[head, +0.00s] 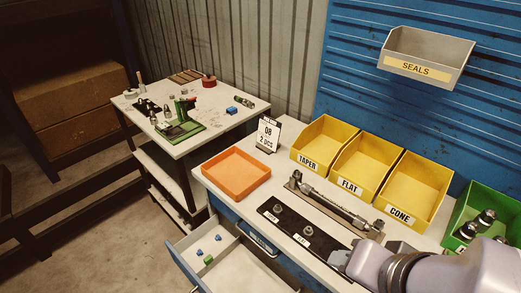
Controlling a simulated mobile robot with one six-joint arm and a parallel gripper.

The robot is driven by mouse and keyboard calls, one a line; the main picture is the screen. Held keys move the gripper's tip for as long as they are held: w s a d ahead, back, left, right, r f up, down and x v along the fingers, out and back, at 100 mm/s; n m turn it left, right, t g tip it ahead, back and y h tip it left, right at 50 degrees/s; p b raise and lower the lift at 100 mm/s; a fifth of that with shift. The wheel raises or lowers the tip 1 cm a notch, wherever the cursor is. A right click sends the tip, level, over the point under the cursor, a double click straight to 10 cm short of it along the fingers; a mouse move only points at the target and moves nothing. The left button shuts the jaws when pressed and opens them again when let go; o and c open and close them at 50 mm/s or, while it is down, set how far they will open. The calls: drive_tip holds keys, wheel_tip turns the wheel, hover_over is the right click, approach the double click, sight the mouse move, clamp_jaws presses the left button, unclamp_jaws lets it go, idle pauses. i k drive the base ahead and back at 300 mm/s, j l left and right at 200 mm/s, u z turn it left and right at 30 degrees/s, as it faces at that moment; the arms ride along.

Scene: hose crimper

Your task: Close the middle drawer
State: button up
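A drawer (232,272) with a blue front (183,267) is pulled out from under the near workbench, at the bottom left of the head view. It has a pale inside with several small blue and green pieces (208,259). Its lower part is cut off by the frame, so I cannot tell from this view alone whether it is the middle one. Above it, a blue front with a pale handle (262,242) sits flush under the bench top. My gripper (342,260) is above the bench top at the lower right, apart from the drawer; its fingers are not clear.
The bench top (222,197) holds an orange tray (236,174), a black mat (290,233) with fittings, a hose assembly (335,203), yellow bins (366,164) and a green bin (472,216). A second table (190,143) stands behind left. Floor (90,245) left of the drawer is clear.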

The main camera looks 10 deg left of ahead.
sight(240, 271)
drive_tip(key=u, duration=1.65)
drive_tip(key=i+j+z, duration=0.1)
drive_tip(key=j+z, duration=0.3)
drive_tip(key=j, duration=0.6)
